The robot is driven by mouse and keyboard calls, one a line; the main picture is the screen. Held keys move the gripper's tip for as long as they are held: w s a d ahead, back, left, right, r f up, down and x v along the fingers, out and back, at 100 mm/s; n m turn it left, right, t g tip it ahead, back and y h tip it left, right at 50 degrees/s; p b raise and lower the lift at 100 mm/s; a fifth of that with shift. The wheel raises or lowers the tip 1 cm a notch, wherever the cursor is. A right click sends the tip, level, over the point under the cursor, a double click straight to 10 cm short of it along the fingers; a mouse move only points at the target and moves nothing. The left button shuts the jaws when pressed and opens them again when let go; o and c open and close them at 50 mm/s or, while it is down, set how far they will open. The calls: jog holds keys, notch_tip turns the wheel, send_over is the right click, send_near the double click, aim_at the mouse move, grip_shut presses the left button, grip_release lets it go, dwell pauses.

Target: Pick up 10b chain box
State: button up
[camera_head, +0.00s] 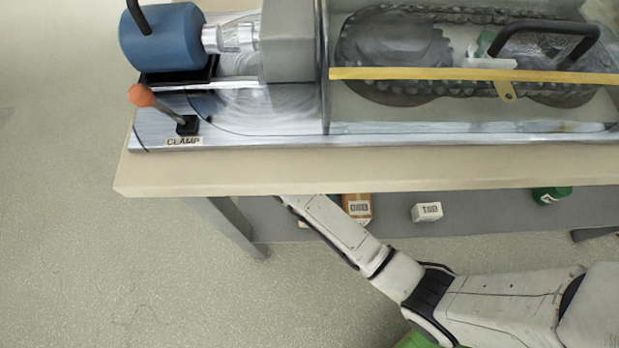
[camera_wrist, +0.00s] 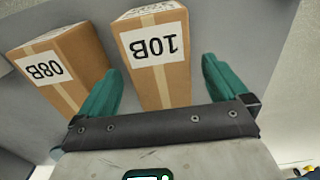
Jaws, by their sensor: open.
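The 10B chain box (camera_wrist: 168,81) is a brown cardboard carton with a white label and pale tape, on the grey shelf in the wrist view. My gripper (camera_wrist: 162,70) is open, its two green fingers on either side of the 10B box's near end. In the head view my gripper is hidden beneath the bench top. A brown labelled box (camera_head: 358,209) shows there on the shelf, its label too small to read surely.
A small white box (camera_head: 427,212) and a green item (camera_head: 551,195) are farther right on the lower shelf. The bench top edge (camera_head: 360,172) overhangs my arm. The left floor is clear.

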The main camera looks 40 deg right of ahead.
notch_tip(320, 180, down, 5)
jog(key=shift+r+b, duration=0.1)
jog(key=shift+b, duration=1.05)
jog(key=c, duration=1.6)
jog(key=shift+c, duration=0.8)
jog(key=shift+r, duration=0.15)
